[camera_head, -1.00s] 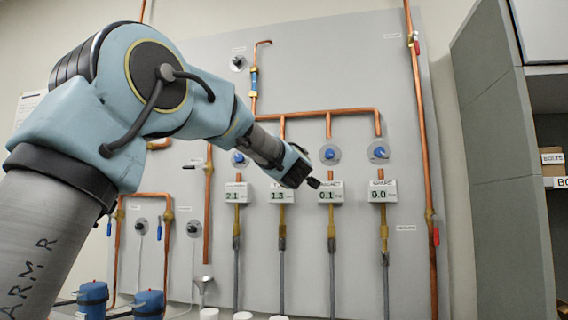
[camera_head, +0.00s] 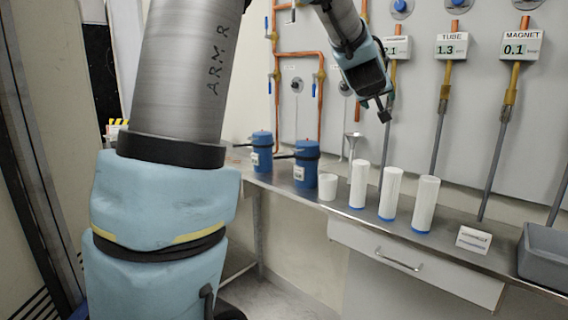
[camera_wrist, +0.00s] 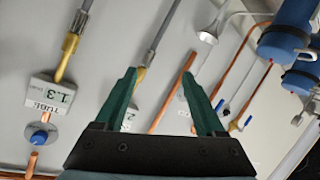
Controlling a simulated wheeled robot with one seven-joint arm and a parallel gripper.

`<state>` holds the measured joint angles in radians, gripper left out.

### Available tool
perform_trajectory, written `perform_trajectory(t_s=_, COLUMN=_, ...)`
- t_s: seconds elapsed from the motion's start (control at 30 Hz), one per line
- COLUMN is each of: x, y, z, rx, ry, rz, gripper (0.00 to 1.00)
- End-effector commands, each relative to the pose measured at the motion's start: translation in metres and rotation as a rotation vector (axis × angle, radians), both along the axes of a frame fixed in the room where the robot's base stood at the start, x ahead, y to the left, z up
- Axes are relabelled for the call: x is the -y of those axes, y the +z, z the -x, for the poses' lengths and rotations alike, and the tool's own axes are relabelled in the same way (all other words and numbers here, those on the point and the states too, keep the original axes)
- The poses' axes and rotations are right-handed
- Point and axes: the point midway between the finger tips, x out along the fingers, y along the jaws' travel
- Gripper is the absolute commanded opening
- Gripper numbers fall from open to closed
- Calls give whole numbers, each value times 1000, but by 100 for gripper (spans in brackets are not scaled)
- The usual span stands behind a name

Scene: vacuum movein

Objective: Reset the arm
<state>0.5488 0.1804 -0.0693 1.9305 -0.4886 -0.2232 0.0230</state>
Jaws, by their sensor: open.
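My gripper (camera_head: 374,106) hangs in front of the wall panel in the head view, above the steel counter and pointing downward. In the wrist view my gripper (camera_wrist: 158,82) shows two green fingers spread apart with nothing between them. Behind the fingers are the panel, copper pipes and gauge boxes, apart from the fingers as far as I can tell. My arm comes down from the top of the head view, and a large grey and light-blue part of it fills the left.
The steel counter (camera_head: 305,196) carries two blue canisters (camera_head: 306,163), several white cylinders (camera_head: 391,192), a small sign (camera_head: 473,240) and a grey bin (camera_head: 545,256). A drawer (camera_head: 410,262) is below. Gauge boxes (camera_head: 451,45) reading 1.3 and 0.1 are on the panel.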

Motion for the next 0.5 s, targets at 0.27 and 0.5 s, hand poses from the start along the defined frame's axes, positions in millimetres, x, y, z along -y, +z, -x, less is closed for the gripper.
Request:
perform_trajectory(t_s=0.27, x=-145, y=-138, z=53, rx=-342, ry=15, rz=-303, gripper=72)
perform_trajectory(t_s=0.5, x=-255, y=-224, z=150, rx=-671, ry=22, rz=-487, gripper=72)
